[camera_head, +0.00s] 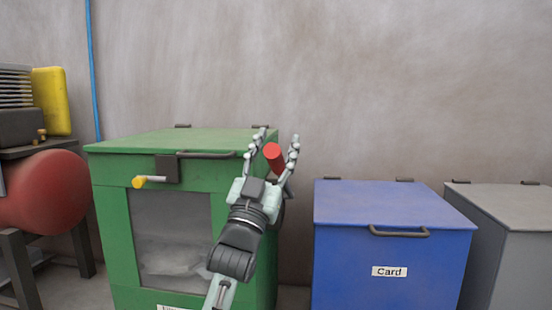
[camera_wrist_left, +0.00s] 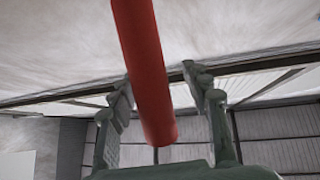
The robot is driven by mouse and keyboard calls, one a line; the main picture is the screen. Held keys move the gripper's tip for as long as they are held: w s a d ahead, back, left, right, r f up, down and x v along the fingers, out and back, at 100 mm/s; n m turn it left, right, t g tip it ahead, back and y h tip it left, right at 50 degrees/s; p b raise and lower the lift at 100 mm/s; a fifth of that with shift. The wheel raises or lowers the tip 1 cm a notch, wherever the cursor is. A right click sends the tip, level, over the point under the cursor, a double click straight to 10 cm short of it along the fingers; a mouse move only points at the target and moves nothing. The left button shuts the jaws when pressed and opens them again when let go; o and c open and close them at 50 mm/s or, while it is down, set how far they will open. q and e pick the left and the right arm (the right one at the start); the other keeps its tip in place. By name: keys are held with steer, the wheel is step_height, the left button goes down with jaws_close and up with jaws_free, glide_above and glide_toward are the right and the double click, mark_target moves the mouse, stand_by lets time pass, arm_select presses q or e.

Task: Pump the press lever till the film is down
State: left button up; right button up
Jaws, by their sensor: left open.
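The green press (camera_head: 142,205) stands left of centre in the head view. Its red lever grip (camera_head: 273,157) shows between the fingers of my left gripper (camera_head: 279,138). In the left wrist view the red grip (camera_wrist_left: 146,70) runs down from the top edge between the two fingers (camera_wrist_left: 156,78), with space visible beside it. My left gripper is open, and I see no clear contact. Crumpled pale film (camera_head: 175,257) lies behind the press's front window, low inside. The lever's lower part is hidden behind my gripper. My right gripper is not in view.
A blue bin (camera_head: 395,255) labelled Card stands to the right, with a grey bin (camera_head: 515,235) beyond it. A red tank (camera_head: 45,190) and a yellow part (camera_head: 51,100) are at the left. A yellow-tipped latch handle (camera_head: 140,182) sticks out from the press front.

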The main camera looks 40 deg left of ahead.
arm_select(q)
step_height(320, 180, up, 7)
steer(key=shift+r, duration=0.1)
stand_by(0.3)
steer(key=shift+b+v, duration=0.65)
steer(key=shift+v, duration=0.9)
steer(key=shift+b+v, duration=0.4)
steer(key=shift+v, duration=2.65)
